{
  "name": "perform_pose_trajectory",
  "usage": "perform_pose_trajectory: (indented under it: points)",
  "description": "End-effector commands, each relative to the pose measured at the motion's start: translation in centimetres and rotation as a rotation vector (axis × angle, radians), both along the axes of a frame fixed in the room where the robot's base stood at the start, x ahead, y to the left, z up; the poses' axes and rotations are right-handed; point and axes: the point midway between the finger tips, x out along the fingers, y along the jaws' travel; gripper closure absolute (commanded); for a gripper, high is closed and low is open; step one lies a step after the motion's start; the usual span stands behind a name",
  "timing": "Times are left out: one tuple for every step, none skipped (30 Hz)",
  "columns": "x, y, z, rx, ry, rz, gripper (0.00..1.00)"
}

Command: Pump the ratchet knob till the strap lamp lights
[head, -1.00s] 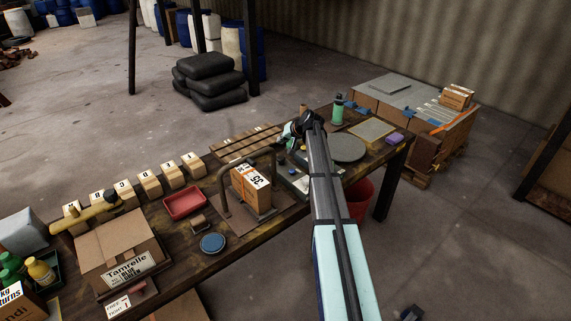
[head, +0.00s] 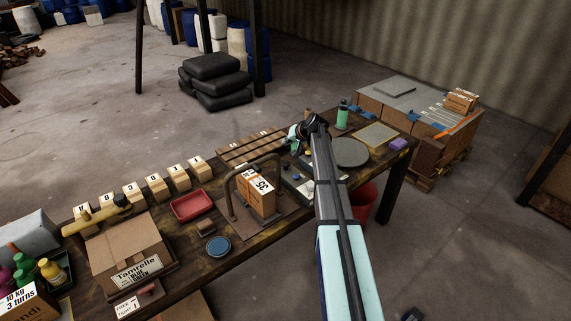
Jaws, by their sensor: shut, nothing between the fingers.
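My gripper (head: 293,143) is at the far end of my arm, beyond the middle of the bench, partly hidden by the wrist. It appears shut and holds nothing. It is above the area near a light panel (head: 303,185) with small dark knobs, which my arm partly covers. An orange strap (head: 457,124) runs over the boxed pallet load at the right. I cannot tell which part is the ratchet knob, and no lit lamp can be made out.
A red bucket (head: 362,197) stands below.

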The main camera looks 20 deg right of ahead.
Motion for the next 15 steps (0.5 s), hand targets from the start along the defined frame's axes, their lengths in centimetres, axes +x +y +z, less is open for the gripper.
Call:
perform_pose_trajectory:
  points:
    - [0.0, 0.0, -0.6, 0.0, 0.001, 0.001, 1.0]
    - [0.0, 0.0, -0.9, 0.001, 0.001, 0.0, 1.0]
    - [0.0, 0.0, -1.3, 0.001, 0.001, 0.0, 1.0]
    - [0.0, 0.0, -1.7, 0.001, 0.001, 0.0, 1.0]
    - [0.0, 0.0, -2.1, 0.002, 0.002, 0.0, 1.0]
    - [0.0, 0.0, -2.6, 0.002, 0.002, 0.0, 1.0]
    - [0.0, 0.0, -3.0, 0.002, 0.002, 0.0, 1.0]
    - [0.0, 0.0, -3.3, 0.002, 0.002, 0.0, 1.0]
    - [0.0, 0.0, -3.8, 0.002, 0.002, 0.0, 1.0]
    - [0.0, 0.0, -4.2, 0.002, 0.001, 0.0, 1.0]
    - [0.0, 0.0, -4.6, 0.001, 0.001, 0.0, 1.0]
    - [0.0, 0.0, -5.1, 0.001, 0.001, 0.0, 1.0]
    - [0.0, 0.0, -5.5, 0.001, 0.001, 0.0, 1.0]
    - [0.0, 0.0, -6.1, 0.001, 0.001, 0.0, 1.0]
    - [0.0, 0.0, -6.6, 0.001, 0.001, 0.0, 1.0]
